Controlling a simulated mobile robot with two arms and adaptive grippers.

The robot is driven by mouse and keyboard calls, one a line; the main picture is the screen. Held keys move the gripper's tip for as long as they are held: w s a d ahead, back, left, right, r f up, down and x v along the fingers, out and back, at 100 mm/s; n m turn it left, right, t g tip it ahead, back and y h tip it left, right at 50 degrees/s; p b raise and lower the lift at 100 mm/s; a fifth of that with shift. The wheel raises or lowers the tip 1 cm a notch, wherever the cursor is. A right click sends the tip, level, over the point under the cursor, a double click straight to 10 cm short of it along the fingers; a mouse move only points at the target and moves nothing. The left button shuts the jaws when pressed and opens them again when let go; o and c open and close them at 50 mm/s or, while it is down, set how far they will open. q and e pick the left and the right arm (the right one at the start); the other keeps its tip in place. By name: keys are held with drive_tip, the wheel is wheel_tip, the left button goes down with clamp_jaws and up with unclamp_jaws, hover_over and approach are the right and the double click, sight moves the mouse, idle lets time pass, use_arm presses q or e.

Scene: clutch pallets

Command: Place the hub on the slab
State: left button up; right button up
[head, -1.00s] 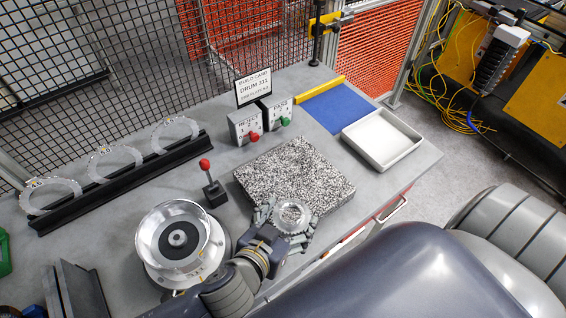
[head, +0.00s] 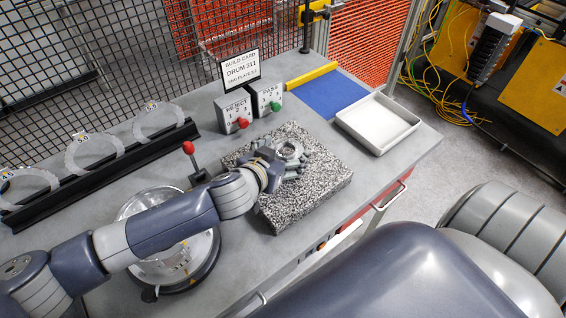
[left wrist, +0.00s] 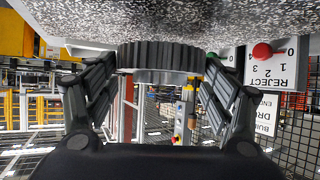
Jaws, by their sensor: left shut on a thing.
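The hub (head: 290,150) is a small round metal ring with a toothed rim. My left gripper (head: 293,163) is shut on it over the middle of the speckled granite slab (head: 318,190). In the left wrist view, which is upside down, the ribbed side of the hub (left wrist: 160,57) shows between both fingers, close to the slab (left wrist: 200,18). I cannot tell whether the hub touches the slab. My left arm hides part of the slab's left side. My right gripper is not in view.
REJECT and PASS counter boxes (head: 233,112) stand behind the slab. A red-knobbed lever (head: 190,150) and a round metal drum (head: 150,203) are to the left. A white tray (head: 378,148) and a blue mat (head: 330,95) lie at the right. Clear rings stand in a black rack (head: 105,172).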

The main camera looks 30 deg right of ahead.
use_arm(q)
wheel_tip(320, 180, down, 2)
drive_tip(key=shift+f+b, duration=0.25)
drive_tip(key=shift+b, duration=0.7)
drive_tip(key=shift+d+r, duration=0.1)
drive_tip(key=o, duration=1.6)
drive_tip(key=shift+f, duration=0.2)
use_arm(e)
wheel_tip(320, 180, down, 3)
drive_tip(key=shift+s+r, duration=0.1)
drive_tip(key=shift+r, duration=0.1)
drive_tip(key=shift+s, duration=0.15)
